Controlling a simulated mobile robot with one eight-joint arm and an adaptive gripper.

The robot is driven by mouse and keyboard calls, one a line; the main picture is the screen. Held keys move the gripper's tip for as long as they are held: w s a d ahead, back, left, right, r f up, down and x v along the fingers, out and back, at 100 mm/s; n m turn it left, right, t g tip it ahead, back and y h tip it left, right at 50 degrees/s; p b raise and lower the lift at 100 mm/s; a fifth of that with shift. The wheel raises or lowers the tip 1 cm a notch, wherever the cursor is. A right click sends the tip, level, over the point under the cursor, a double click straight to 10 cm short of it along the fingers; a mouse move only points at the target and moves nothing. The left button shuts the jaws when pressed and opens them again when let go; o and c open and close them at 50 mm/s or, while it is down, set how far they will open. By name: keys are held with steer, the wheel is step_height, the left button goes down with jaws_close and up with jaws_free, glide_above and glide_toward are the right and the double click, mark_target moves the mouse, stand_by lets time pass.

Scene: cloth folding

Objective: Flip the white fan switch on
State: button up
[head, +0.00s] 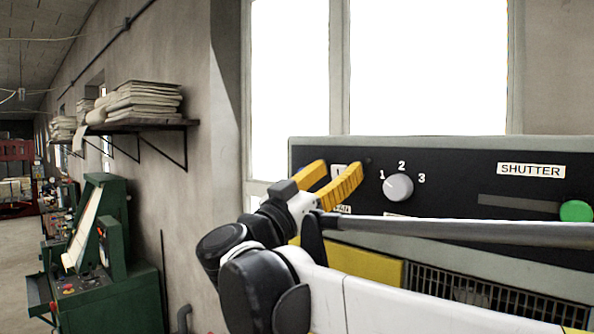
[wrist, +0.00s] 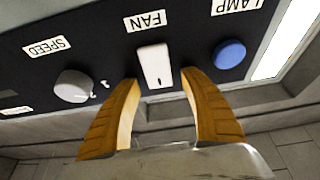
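The white fan switch (wrist: 155,66) is a rocker on the black panel face, beside the FAN label (wrist: 145,20) in the wrist view. That view is turned upside down. My gripper (wrist: 160,78) is open, with its two yellow fingers on either side of the switch's lower end in the picture. I cannot tell whether they touch the panel. In the head view my gripper (head: 338,172) is at the left part of the panel (head: 450,165). A small white patch shows between the fingers there, and the fingers hide most of that spot.
A grey knob (head: 398,187) marked 1, 2, 3 is close to my gripper; its SPEED label (wrist: 47,47) shows in the wrist view. A blue button (wrist: 229,54) is on the other side, by LAMP. A SHUTTER slot and green knob (head: 576,211) are at the right.

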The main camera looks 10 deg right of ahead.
steer(key=shift+s+a, duration=0.1)
steer(key=shift+a, duration=0.1)
jaws_close()
steer(key=shift+r, duration=0.1)
steer(key=shift+d+r+g+y+p, duration=0.1)
steer(key=shift+r+g+y+p, duration=0.35)
steer(key=shift+y+p, duration=0.35)
steer(key=shift+w+d+f+g+y+p, duration=0.2)
steer(key=shift+g+y+p, duration=0.3)
steer(key=shift+g+p, duration=0.1)
jaws_free()
steer(key=shift+d+f, duration=0.1)
